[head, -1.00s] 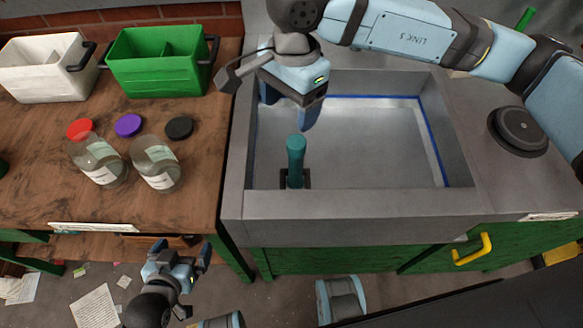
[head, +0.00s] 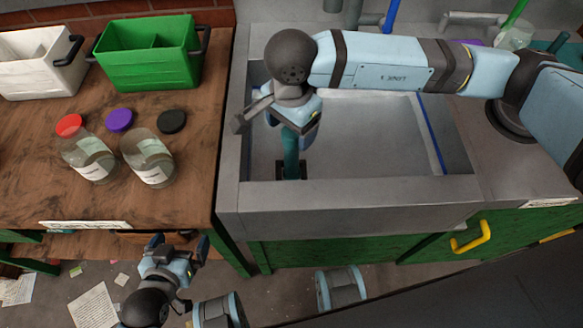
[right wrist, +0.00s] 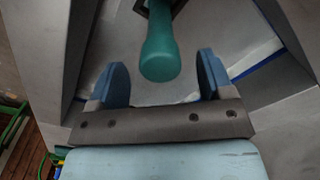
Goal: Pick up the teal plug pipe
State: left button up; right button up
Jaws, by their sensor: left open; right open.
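The teal plug pipe (head: 291,158) stands upright in a dark square fitting at the near left corner of the metal sink (head: 350,190). Its upper part is hidden by my right gripper in the head view. In the right wrist view, the rounded end of the teal plug pipe (right wrist: 160,58) lies between the two blue fingers of my right gripper (right wrist: 158,82), with space on both sides. My right gripper (head: 294,132) is open over the pipe. My left gripper (head: 180,243) is open and empty, low in front of the wooden table.
Two jars (head: 148,160) with lids nearby stand on the wooden table (head: 100,205). A green bin (head: 148,58) and a white bin (head: 35,65) stand behind them. The sink's walls surround the pipe. A yellow handle (head: 472,240) sticks out of the green cabinet front.

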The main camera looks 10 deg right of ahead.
aim_at(292, 158)
notch_tip(292, 158, down, 2)
jog(key=shift+f, duration=0.25)
jog(key=c, duration=1.3)
jog(key=shift+r, duration=0.1)
grip_shut()
